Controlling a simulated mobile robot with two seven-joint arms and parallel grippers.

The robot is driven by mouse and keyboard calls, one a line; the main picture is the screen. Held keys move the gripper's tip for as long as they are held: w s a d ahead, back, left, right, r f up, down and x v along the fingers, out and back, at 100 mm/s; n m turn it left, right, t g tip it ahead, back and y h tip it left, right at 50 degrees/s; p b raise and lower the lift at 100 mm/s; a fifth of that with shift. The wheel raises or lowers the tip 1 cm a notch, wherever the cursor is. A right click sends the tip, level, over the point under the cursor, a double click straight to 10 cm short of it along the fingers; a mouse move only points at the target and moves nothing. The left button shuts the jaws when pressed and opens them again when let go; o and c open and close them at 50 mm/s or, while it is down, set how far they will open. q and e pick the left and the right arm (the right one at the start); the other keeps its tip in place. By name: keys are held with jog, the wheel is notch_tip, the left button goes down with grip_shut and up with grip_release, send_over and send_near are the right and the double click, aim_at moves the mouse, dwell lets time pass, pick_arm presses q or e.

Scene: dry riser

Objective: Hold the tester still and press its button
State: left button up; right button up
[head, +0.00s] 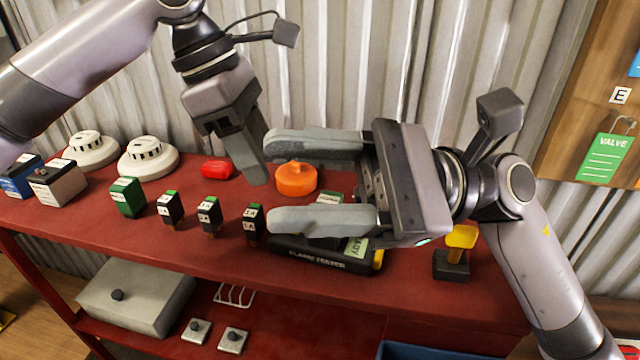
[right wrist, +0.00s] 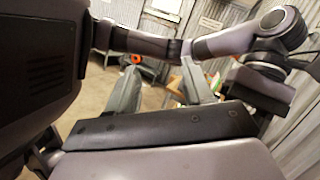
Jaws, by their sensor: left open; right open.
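The alarm tester (head: 318,260) is a dark flat device at the shelf's front edge, with a label reading "READY". My right gripper (head: 275,182) is open above it, fingers pointing left, and covers much of its top; I cannot make out its button. An orange round knob-like piece (head: 296,180) shows between the right fingers; I cannot tell whether it belongs to the tester. My left gripper (head: 252,165) points down just left of the right fingertips, seen edge-on, open and empty. The right wrist view shows the right fingers (right wrist: 158,85) apart, with nothing between them.
Several small black blocks (head: 208,215), a green box (head: 127,197) and a red piece (head: 217,168) stand left of the tester. White detectors (head: 148,158) sit farther left. A yellow-topped piece (head: 455,258) stands right, beneath my right arm. Corrugated wall (head: 340,60) closes the back.

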jog(key=s+a+r+n+g+h, duration=0.1)
jog(key=s+a+n+g+h, duration=0.1)
jog(key=s+a, duration=0.15)
jog(key=n+t+h, duration=0.3)
jog(key=t+h, duration=0.9)
jog(key=h, duration=0.7)
send_near(353, 255)
jog(key=w+a, duration=0.3)
jog(key=w, duration=0.1)
jog(key=shift+x, duration=2.7)
jog(key=shift+w+r, duration=0.1)
jog(key=shift+w, duration=0.05)
